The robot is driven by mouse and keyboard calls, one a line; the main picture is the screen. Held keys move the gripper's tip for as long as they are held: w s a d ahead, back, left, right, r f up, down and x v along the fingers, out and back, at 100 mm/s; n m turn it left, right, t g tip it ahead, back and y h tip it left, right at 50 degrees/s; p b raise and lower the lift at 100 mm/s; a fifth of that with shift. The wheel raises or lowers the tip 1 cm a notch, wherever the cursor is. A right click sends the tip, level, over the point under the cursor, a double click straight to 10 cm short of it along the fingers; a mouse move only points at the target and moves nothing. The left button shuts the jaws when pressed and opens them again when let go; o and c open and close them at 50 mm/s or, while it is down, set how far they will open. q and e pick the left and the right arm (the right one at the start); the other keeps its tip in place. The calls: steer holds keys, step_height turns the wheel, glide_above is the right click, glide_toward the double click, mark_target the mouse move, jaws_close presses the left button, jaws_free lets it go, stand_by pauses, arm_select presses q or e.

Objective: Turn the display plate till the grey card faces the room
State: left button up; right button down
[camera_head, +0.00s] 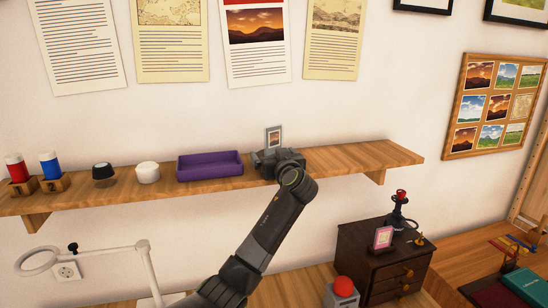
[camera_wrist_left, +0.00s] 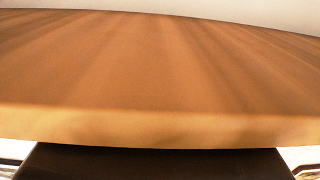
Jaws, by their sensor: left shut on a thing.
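The display plate (camera_head: 273,137) is a small upright grey-bordered card with a little picture. It stands up just behind my left gripper (camera_head: 277,158) at the wooden shelf in the head view. The gripper is shut on the plate's lower part, and its own body hides the hold and the plate's foot. The side facing me shows a grey border around a darker picture; the other side is hidden. The left wrist view shows only the shelf top and its front edge (camera_wrist_left: 160,123), with a dark part below. My right gripper is not in view.
A purple tray (camera_head: 209,166) lies on the shelf (camera_head: 345,157) just left of the gripper. Further left stand a white round pot (camera_head: 148,172), a dark round item (camera_head: 103,171), and blue and red items. The shelf is clear to the right.

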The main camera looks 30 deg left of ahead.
arm_select(q)
steer(key=shift+m+t+h, duration=1)
steer(key=shift+t+h, duration=0.1)
steer(key=shift+m+t+h+p, duration=0.3)
steer(key=shift+m+t+h, duration=0.4)
steer(key=shift+h, duration=0.2)
steer(key=shift+m+t+h, duration=0.4)
steer(key=shift+m+h, duration=0.1)
steer(key=shift+h, duration=0.1)
steer(key=o, duration=0.6)
steer(key=shift+o, duration=0.2)
steer(key=shift+s+d+f, duration=0.1)
steer(key=shift+s+d, duration=0.05)
steer(key=shift+s, duration=0.15)
steer(key=b+v, duration=0.5)
steer(key=v, duration=1.1)
steer(key=shift+s, duration=0.3)
